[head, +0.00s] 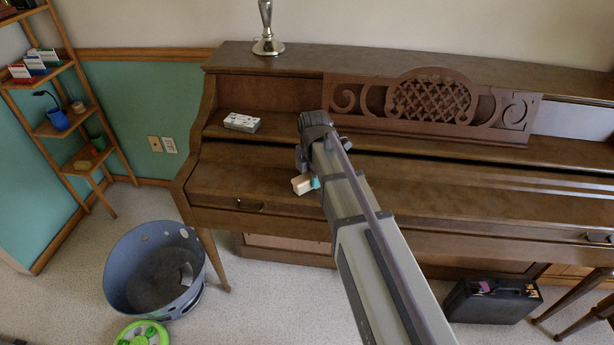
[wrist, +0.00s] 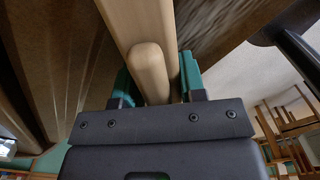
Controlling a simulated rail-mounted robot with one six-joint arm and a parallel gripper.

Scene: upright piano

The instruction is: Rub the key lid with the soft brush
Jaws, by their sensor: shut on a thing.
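The key lid (head: 235,182) is the long brown wooden panel along the front of the piano, and it is closed over the keys. My gripper (head: 315,184) is over the left part of the lid, close to its front edge. It is shut on the soft brush, whose pale wooden end (head: 301,184) sticks out to the left. In the wrist view, the brush's wooden handle (wrist: 150,72) lies between the teal fingers of my gripper (wrist: 157,82). A grey streaky patch beside the handle looks like bristles. Whether they touch the lid is hidden.
A small white box (head: 242,122) lies on the ledge behind the lid. A carved music stand (head: 430,98) rises at the back, and a silver stand (head: 267,42) is on top. A blue bin (head: 150,275) and a black case (head: 492,302) are on the floor.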

